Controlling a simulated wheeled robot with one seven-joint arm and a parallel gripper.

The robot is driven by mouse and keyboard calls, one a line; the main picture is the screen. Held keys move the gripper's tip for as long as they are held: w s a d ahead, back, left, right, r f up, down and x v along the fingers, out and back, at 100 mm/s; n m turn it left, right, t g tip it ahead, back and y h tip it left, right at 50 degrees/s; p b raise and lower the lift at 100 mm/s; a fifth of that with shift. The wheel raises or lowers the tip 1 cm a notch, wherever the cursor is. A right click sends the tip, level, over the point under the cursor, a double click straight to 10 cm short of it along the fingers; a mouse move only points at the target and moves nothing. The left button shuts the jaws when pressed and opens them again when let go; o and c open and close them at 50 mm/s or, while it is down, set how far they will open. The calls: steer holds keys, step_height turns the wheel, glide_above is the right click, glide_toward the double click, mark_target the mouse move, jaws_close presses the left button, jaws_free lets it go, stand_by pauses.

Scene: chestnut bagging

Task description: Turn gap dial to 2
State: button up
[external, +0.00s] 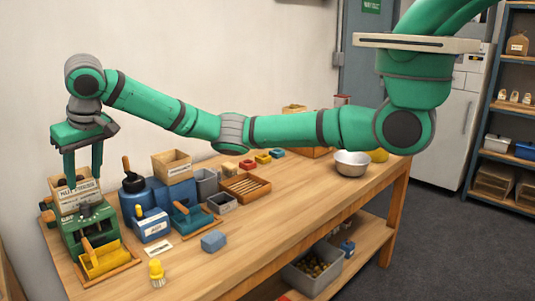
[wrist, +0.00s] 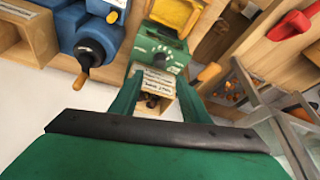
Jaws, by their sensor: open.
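The green machine (external: 92,232) stands at the left end of the bench, with a wooden hopper and a white label on top and a yellow tray (external: 103,260) in front. It also shows in the wrist view (wrist: 158,45), where its face carries small knobs and pale marks. I cannot make out for certain which knob is the gap dial, nor read its setting. My gripper (external: 83,176) points down over the machine's hopper, with its two fingers apart. In the wrist view the hopper's labelled wooden box (wrist: 157,82) shows between the fingers; I cannot tell whether they touch it.
A blue machine (external: 175,195) with a wooden hopper and a dark-handled pot (external: 133,185) stand close on the right. The bench's right half is mostly clear around a metal bowl (external: 352,164).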

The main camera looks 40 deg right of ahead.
mark_target(85, 206)
steer(key=x, duration=1)
steer(key=shift+w+f, duration=0.15)
steer(key=shift+f, duration=0.15)
steer(key=c, duration=1)
